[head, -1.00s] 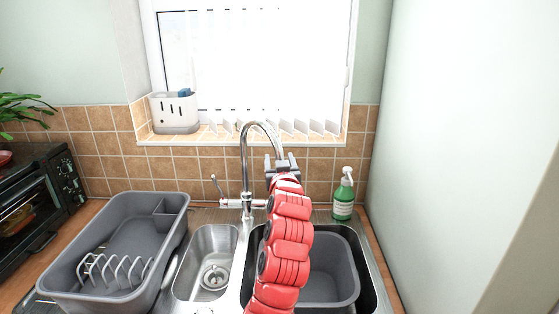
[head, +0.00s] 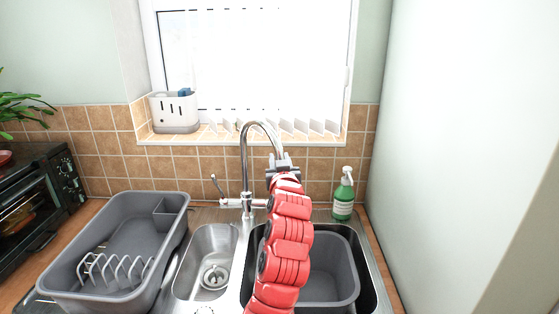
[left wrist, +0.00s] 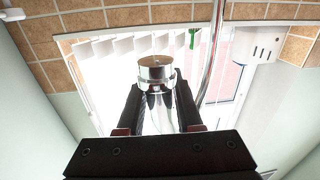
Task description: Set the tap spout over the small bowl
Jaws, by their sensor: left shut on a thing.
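The chrome tap (head: 246,165) stands behind the sinks, its arched spout curving to the right over the large bowl with the grey basin. The small bowl (head: 207,268) is to the left of the tap, empty, with a round drain. My left gripper (head: 280,162) is at the spout's end, its fingers shut on the spout. In the left wrist view the spout tip (left wrist: 155,70) sits between the two dark fingers (left wrist: 158,98). My red arm hides part of the large bowl. My right gripper is not in view.
A grey basin (head: 345,270) sits in the large bowl. A green soap bottle (head: 343,197) stands to the right of the tap. A grey dish rack (head: 125,240) is left of the small bowl. The tap lever (head: 216,187) sticks up left of the tap. A tiled wall is behind.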

